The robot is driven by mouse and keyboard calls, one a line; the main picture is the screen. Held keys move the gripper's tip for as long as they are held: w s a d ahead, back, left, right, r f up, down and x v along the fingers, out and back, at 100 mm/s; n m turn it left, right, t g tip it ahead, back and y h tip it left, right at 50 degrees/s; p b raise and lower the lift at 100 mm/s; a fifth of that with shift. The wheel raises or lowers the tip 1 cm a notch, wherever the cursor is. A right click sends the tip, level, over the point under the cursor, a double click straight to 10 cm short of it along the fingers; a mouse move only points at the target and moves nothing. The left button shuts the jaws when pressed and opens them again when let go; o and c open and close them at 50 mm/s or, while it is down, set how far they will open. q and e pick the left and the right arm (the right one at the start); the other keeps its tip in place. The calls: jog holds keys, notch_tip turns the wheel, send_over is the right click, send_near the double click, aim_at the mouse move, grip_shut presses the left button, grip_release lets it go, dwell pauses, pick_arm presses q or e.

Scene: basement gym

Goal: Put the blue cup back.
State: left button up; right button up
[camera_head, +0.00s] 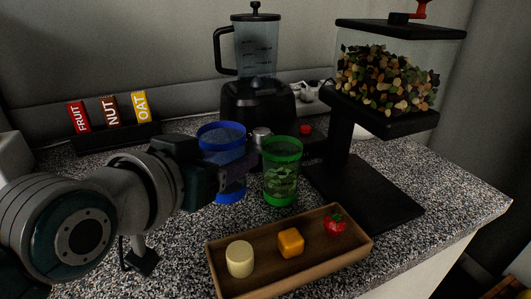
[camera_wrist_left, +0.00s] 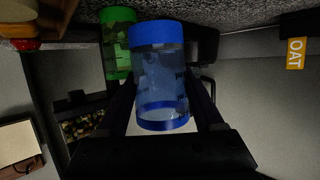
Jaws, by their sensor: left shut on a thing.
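The blue cup (camera_head: 222,135) is a clear tumbler with blue bands, standing upright in the head view, partly hidden by my left gripper (camera_head: 236,167). In the left wrist view the blue cup (camera_wrist_left: 160,80) lies between the two fingers of my left gripper (camera_wrist_left: 165,105), which is shut on it. The cup looks empty. It is at or just above the speckled counter; I cannot tell whether its base touches. A green cup (camera_head: 282,172) with green pieces inside stands just right of it and also shows in the left wrist view (camera_wrist_left: 117,45). My right gripper is not in view.
A wooden tray (camera_head: 222,254) with a banana piece, an orange cube and a strawberry lies in front. A blender (camera_head: 257,95) stands behind the cups. A dispenser (camera_head: 392,85) on a black stand is at right. A bar rack (camera_head: 100,138) stands at back left.

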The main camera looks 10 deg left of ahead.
pick_arm(q)
jog(key=shift+f+b, duration=0.6)
jog(key=shift+f, duration=1.55)
jog(key=o, duration=1.5)
jog(key=shift+f, duration=0.15)
